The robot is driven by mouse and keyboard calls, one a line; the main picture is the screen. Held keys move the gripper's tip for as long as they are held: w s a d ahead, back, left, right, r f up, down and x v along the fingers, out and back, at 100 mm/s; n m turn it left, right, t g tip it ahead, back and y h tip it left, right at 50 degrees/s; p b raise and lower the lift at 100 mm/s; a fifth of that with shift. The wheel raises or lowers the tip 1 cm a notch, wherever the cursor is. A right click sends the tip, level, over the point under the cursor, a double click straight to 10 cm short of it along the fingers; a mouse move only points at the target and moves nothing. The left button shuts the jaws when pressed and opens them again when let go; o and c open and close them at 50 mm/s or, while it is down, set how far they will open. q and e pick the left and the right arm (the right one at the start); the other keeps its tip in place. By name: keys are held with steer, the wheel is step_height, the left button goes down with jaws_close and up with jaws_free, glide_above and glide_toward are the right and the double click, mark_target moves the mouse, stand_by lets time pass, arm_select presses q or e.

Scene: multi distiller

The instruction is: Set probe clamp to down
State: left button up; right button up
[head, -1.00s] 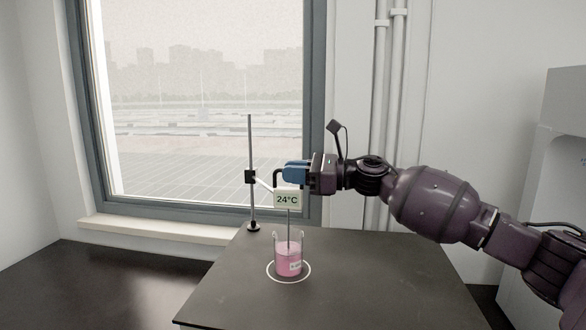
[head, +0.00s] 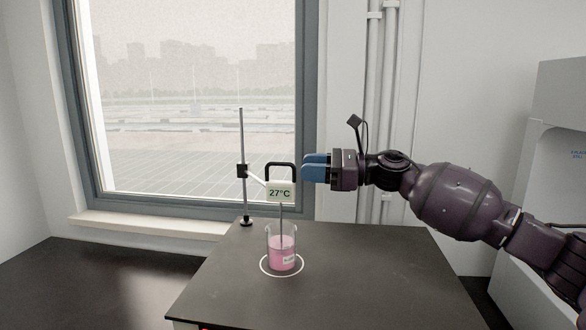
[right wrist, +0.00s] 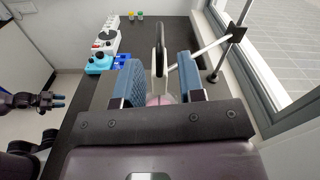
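The probe clamp's white display box (head: 280,193) reads 27°C and has a black handle (head: 282,164) on top. A white arm joins it to a black block (head: 242,170) on the upright rod (head: 241,130). The thin probe (head: 281,222) runs down into a beaker of pink liquid (head: 283,256). My right gripper (head: 316,168) is just right of the handle, apart from it. In the right wrist view its blue fingers (right wrist: 160,82) are spread, with the handle (right wrist: 160,45) ahead between them. My left gripper (right wrist: 52,101) shows small at the left there; its opening is unclear.
The beaker stands within a white ring (head: 262,269) on the dark table (head: 380,285). A window is behind. In the right wrist view, a white device (right wrist: 105,40), a blue item (right wrist: 125,62) and small coloured caps lie farther along the bench.

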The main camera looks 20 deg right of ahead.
steer(key=shift+v, duration=2.6)
